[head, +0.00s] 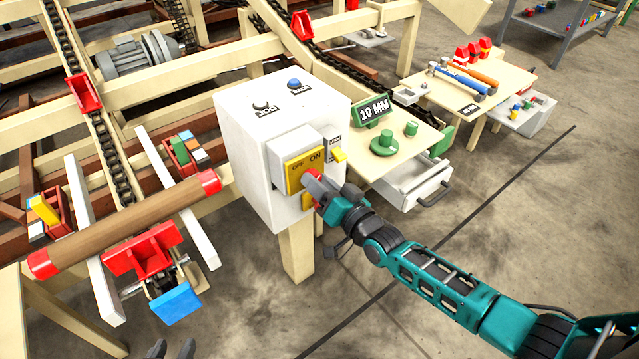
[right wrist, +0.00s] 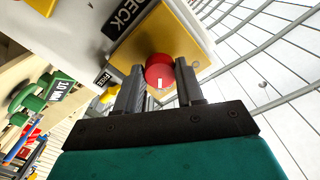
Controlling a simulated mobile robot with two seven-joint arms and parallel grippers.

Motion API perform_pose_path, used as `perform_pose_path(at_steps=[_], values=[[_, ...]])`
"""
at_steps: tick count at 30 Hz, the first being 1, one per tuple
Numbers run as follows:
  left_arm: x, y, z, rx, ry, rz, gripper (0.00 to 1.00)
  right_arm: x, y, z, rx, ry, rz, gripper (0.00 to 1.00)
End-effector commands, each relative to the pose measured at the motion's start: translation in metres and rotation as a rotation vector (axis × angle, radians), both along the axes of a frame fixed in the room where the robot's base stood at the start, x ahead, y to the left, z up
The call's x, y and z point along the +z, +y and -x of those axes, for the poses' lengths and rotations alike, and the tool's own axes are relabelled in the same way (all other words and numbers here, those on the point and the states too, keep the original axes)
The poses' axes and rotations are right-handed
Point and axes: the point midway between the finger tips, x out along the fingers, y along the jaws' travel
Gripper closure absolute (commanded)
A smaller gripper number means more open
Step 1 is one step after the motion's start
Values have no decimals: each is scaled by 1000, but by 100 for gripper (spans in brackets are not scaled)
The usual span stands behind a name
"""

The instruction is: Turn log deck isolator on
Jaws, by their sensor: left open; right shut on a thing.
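The log deck isolator is a red rotary knob on a yellow plate (head: 303,165) marked OFF and ON, on the front of a white control box (head: 240,135). The red knob (right wrist: 158,66) sits between the two fingers of my right gripper (right wrist: 160,88), which is shut on it. A short white mark shows on the knob's face. In the head view my right gripper (head: 315,186) largely covers the knob, so its setting is hard to read there. My left gripper (head: 171,350) shows only as two dark, parted fingertips at the bottom edge, open and empty.
A yellow lever (head: 339,155) sits on the box's right side, close to my right gripper. A log (head: 125,225) with red ends lies left of the box. Open floor lies at lower right.

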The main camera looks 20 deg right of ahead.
Motion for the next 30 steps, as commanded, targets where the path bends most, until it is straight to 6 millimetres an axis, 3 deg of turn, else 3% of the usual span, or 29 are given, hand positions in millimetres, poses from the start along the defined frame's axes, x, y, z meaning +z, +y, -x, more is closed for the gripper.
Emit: perform_pose_path(at_steps=[17,18,26,30], values=[[1,-1,0,-2,-3,2,57,-1,0,1,1,17,-37,93],[1,-1,0,-3,-3,2,57,-1,0,1,1,17,-37,62],[1,-1,0,-4,-4,1,57,-1,0,0,0,15,-34,37],[1,-1,-1,-4,-4,1,57,0,0,0,1,13,-34,37]])
